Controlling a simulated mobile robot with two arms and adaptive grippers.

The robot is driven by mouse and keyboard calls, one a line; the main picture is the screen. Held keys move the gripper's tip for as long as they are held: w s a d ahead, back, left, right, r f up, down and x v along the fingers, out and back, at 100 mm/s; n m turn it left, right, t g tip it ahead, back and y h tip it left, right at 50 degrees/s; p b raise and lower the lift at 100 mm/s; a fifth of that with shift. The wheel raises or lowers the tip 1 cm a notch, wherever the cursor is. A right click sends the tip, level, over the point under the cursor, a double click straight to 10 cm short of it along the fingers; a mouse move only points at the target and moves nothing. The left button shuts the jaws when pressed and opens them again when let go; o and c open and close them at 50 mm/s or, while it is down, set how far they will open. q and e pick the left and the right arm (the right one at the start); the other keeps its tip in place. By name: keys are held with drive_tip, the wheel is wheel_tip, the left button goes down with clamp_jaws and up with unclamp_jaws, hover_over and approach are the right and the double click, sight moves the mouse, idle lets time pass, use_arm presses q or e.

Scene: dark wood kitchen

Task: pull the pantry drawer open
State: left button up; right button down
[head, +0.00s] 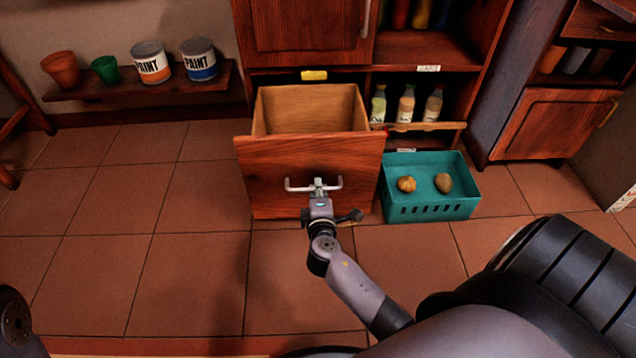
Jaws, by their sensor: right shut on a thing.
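The pantry drawer (260,170) has a red-brown wooden front and stands pulled out of the cabinet. Its pale inside shows from above and looks empty. A light metal bar handle (296,188) runs across the drawer front. My right gripper (318,186) is at the middle of this handle and shut on it. The gripper hides the handle's centre. Of my left arm, only a dark part shows at the lower left edge; its gripper is out of view.
A teal crate (430,208) with two round vegetables sits on the floor just right of the drawer. Several bottles (406,104) stand on the shelf above it. Paint cans and pots stand on a low shelf (130,90) at the left. The tiled floor (190,270) in front is clear.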

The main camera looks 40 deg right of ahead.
drive_tip(key=c, duration=1.7)
unclamp_jaws()
drive_tip(key=shift+s, duration=0.15)
drive_tip(key=v, duration=1.1)
drive_tip(key=shift+s+a, duration=0.25)
drive_tip(key=shift+s, duration=0.1)
drive_tip(key=shift+r, duration=0.1)
